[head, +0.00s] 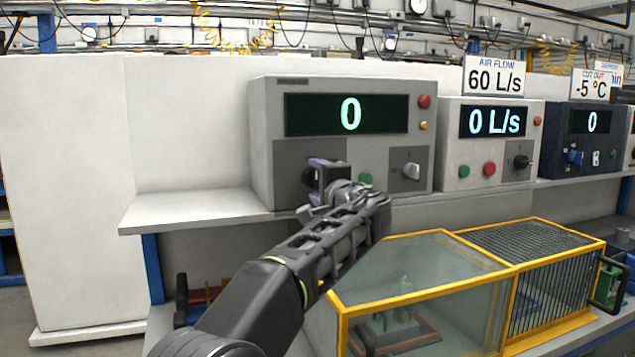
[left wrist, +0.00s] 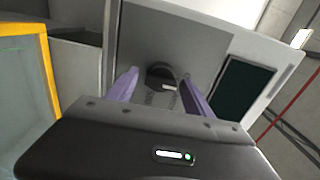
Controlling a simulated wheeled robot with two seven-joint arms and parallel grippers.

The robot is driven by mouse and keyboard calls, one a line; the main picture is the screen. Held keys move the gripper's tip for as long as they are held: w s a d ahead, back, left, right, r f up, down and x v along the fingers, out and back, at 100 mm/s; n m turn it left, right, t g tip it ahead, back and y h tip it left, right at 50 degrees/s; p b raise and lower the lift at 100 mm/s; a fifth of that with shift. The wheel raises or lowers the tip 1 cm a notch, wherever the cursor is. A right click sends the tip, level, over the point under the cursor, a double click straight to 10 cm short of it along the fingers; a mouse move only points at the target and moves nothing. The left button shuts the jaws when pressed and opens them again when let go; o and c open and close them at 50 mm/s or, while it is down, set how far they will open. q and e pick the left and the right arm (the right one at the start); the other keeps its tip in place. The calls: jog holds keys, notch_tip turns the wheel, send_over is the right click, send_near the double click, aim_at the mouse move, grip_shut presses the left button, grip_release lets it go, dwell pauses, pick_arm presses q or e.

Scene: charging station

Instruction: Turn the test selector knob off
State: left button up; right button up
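A grey instrument box (head: 262,150) with a green "0" display (head: 345,115) stands on the shelf. My left gripper (head: 318,176), with purple fingers, is in front of the lower left of its panel. In the left wrist view my left gripper (left wrist: 160,88) is open. A dark round knob (left wrist: 158,74) with a light pointer bar shows between its fingers, with small lettering beside it that I cannot read. The fingers are on both sides of the knob; contact is not clear. In the head view the gripper covers most of this knob. My right gripper is not in view.
The box also has a light knob (head: 411,170), a green button (head: 365,179) and a red button (head: 424,101). A white "0 L/s" box (head: 452,150) and a dark box (head: 560,125) stand to the right. A yellow-framed enclosure (head: 425,295) is below the shelf.

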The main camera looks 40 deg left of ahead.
pick_arm(q)
jog(key=b+v, duration=0.2)
jog(key=v, duration=0.5)
jog(key=shift+s+d, duration=0.25)
jog(key=shift+d, duration=0.1)
dwell(0.5)
